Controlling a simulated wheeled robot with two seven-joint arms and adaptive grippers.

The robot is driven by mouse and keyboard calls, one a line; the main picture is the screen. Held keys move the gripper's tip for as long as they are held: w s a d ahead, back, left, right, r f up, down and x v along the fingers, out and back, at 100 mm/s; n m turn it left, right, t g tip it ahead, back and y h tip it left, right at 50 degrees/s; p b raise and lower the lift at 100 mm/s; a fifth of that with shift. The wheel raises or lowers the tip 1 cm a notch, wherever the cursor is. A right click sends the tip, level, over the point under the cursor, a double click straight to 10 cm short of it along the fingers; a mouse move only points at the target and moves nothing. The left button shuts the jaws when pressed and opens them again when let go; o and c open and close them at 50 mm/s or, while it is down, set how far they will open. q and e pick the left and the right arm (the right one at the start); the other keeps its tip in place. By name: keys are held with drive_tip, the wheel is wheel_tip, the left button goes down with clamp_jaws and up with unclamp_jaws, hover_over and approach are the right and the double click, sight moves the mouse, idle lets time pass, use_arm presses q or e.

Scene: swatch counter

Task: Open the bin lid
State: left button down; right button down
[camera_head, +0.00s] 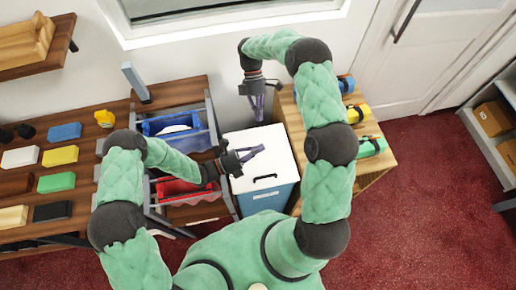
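The bin (268,200) is blue with a white label on its front. Its white lid (275,145) lies flat and closed on top, with a dark handle (265,178) near the front edge. My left gripper (258,152) is over the left part of the lid, behind the handle. Its purple fingers look spread, with nothing visible between them. My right gripper (258,113) points down near the lid's back edge, close to the wall. Its fingers look close together, and I cannot tell if they are shut. Neither gripper is on the handle.
Left of the bin is a rack with a blue tray (168,123) and a red tray (182,190). Further left, a wooden counter holds several coloured blocks. Right of the bin, a wooden shelf unit (372,158) holds coloured rolls. Red carpet (430,220) lies open at right.

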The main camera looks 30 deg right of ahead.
idle(0.5)
drive_tip(key=c, duration=1.1)
unclamp_jaws()
